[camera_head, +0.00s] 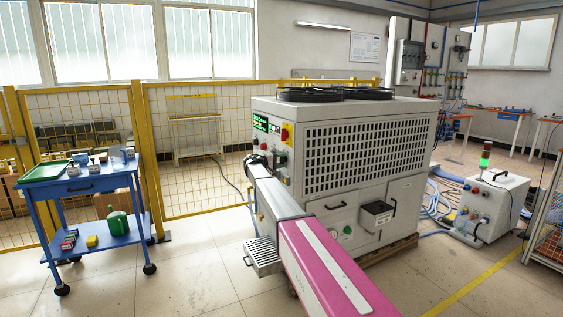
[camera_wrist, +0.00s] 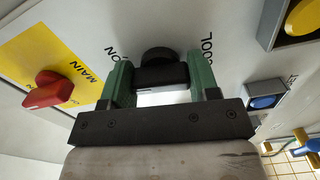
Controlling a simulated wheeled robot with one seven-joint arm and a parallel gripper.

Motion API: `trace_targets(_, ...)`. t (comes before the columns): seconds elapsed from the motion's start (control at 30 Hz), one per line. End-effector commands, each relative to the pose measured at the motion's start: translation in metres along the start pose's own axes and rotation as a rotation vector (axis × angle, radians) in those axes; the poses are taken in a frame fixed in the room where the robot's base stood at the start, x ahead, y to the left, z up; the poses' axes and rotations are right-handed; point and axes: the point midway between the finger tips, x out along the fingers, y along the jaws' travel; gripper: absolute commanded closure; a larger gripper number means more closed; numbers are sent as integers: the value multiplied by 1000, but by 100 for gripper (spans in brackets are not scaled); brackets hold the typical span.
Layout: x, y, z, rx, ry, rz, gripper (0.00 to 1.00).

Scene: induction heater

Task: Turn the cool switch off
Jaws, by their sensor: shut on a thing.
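The cool switch is a black rotary knob (camera_wrist: 158,58) on the heater's light grey panel, seen in the wrist view. Letters reading "COOL" and "ON" show beside it, partly covered. My gripper (camera_wrist: 160,78) has its two green fingers on either side of the knob, shut on it. The knob's exact pointing direction is hard to tell. In the head view, my gripper reaches the front panel of the heater cabinet (camera_head: 365,150), and my arm hides much of the panel near the switch.
A red main switch (camera_wrist: 48,90) on a yellow plate sits left of my gripper in the wrist view. A blue button (camera_wrist: 264,101) and a yellow button (camera_wrist: 305,17) are on the right. A blue cart (camera_head: 85,184) and yellow fence (camera_head: 190,150) stand left of the cabinet.

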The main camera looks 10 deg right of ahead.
Motion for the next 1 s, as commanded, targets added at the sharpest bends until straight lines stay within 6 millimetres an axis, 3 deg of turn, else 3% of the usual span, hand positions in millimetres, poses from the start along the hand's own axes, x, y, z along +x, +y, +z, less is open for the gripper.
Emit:
trace_targets(0.43, -1, 0, 0, -258, 0, -1, 68)
trace_targets(1.0, -1, 0, 0, -308, 0, -1, 68)
